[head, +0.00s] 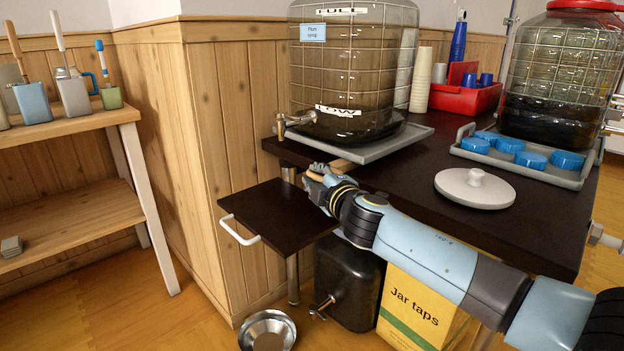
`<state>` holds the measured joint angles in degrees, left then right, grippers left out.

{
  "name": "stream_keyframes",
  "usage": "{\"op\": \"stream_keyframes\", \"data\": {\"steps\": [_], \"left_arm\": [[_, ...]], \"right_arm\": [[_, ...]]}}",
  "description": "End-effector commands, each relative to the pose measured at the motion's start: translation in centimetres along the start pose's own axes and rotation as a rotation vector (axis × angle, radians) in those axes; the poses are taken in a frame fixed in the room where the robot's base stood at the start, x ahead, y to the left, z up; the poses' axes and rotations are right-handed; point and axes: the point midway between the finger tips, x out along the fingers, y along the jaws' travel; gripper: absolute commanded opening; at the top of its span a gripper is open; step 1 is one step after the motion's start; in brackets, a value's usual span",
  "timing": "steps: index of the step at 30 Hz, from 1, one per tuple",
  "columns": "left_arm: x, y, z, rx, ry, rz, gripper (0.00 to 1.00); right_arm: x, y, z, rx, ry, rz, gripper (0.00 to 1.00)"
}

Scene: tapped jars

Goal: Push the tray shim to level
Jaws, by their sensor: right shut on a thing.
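A large glass jar (350,70) of dark liquid, labelled "Plum syrup" or similar, stands on a grey tray (378,152) at the near left corner of the dark table. A light wooden shim (343,165) shows at the tray's front edge. My right gripper (317,178) is at that edge, below the jar's tap (295,121), and is shut on the shim. Its fingers hide part of the shim, so how far it reaches under the tray cannot be seen. My left gripper is not in view.
A pulled-out dark shelf (270,215) with a white handle lies below my gripper. A white lid (475,187), a tray of blue caps (532,159) and a second jar (560,75) stand to the right. A metal bowl (267,331) is on the floor.

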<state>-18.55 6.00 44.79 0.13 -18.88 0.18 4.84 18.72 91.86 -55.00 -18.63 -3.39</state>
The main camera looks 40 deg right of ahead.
Motion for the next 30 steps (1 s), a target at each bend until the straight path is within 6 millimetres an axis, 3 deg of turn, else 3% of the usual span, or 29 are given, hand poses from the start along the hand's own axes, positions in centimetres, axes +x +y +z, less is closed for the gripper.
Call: {"op": "stream_keyframes", "data": {"steps": [1, 6, 16, 20, 30], "left_arm": [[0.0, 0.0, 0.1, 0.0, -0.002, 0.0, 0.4], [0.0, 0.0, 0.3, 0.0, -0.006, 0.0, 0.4], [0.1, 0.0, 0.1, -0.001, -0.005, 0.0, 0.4], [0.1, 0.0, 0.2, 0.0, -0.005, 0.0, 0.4], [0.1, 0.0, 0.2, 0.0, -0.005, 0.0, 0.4]], "right_arm": [[0.1, 0.0, 0.4, -0.004, -0.01, -0.001, 0.17], [0.0, 0.0, 0.2, -0.004, -0.007, 0.0, 0.36], [-0.6, 0.0, 0.1, -0.003, -0.003, 0.0, 0.36], [-2.6, -0.1, 0.2, -0.004, -0.004, -0.002, 0.36], [-9.9, 0.0, 0.2, -0.004, -0.005, -0.002, 0.36]]}}
